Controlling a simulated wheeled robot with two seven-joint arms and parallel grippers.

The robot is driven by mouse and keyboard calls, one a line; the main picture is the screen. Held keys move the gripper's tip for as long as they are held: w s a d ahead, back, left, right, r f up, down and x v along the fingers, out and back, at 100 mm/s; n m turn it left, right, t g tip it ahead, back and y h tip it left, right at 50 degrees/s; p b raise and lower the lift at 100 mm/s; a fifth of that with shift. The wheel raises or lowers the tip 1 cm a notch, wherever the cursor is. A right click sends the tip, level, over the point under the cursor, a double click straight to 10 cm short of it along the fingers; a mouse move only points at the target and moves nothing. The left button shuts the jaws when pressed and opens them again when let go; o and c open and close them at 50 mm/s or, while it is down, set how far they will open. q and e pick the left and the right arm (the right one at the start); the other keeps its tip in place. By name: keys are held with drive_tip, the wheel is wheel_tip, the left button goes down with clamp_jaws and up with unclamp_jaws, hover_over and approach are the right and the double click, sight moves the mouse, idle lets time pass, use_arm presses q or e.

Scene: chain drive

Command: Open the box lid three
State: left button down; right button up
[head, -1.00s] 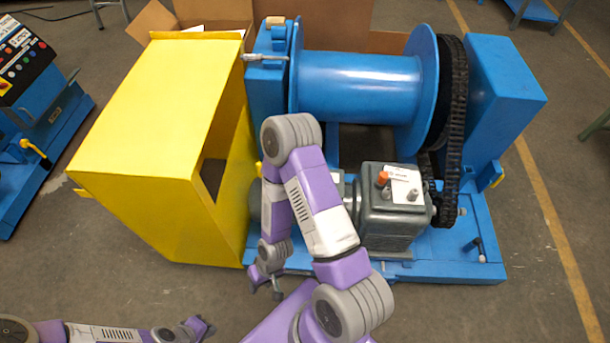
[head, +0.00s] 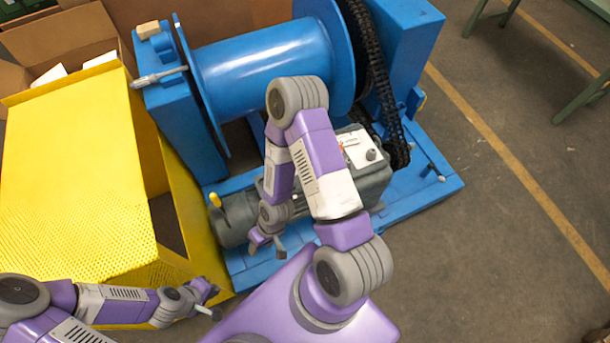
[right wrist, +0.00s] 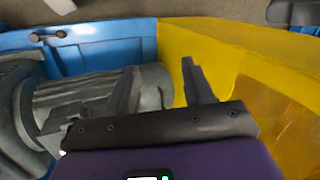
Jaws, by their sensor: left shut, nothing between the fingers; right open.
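A cardboard box (head: 75,28) stands at the top left in the head view, behind the yellow guard. Its flaps are spread and white items (head: 100,60) show inside. I cannot tell which flap or cover is lid three. My left gripper (head: 212,302) is shut and empty, low in front of the yellow guard (head: 70,180). My right gripper (head: 268,243) is open over the front of the blue machine, near the grey motor. In the right wrist view, the right gripper (right wrist: 160,88) has its fingers apart with nothing between them, the motor on the left and yellow guard on the right.
The blue drum (head: 265,70), black chain (head: 378,85) and grey gearbox (head: 372,180) stand on the blue base (head: 415,200). The grey motor (head: 235,215) sits beside the guard. The concrete floor (head: 480,260) at right is clear. A green stand (head: 580,110) is at the far right.

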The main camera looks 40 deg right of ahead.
drive_tip(key=w+d+f+n+b, duration=0.35)
drive_tip(key=w+d+n, duration=0.55)
drive_tip(key=n, duration=0.4)
drive_tip(key=w+d+n+h, duration=0.1)
drive_tip(key=d+n, duration=0.2)
drive_tip(key=d, duration=0.2)
drive_tip(key=w+d+n+h+b, duration=0.1)
drive_tip(key=w+d+n, duration=0.1)
drive_tip(key=d, duration=0.3)
drive_tip(key=w+d+f+n+h, duration=0.1)
drive_tip(key=d+n+h, duration=0.1)
drive_tip(key=d+n, duration=0.2)
drive_tip(key=shift+w+d+n, duration=0.3)
drive_tip(key=shift+d+n, duration=0.1)
drive_tip(key=shift+d, duration=0.45)
drive_tip(key=shift+d+f, duration=0.2)
drive_tip(key=shift+f, duration=0.15)
wheel_tip(320, 180, down, 7)
drive_tip(key=shift+r+b, duration=0.15)
drive_tip(key=shift+b, duration=0.85)
drive_tip(key=shift+c, duration=0.3)
clamp_jaws()
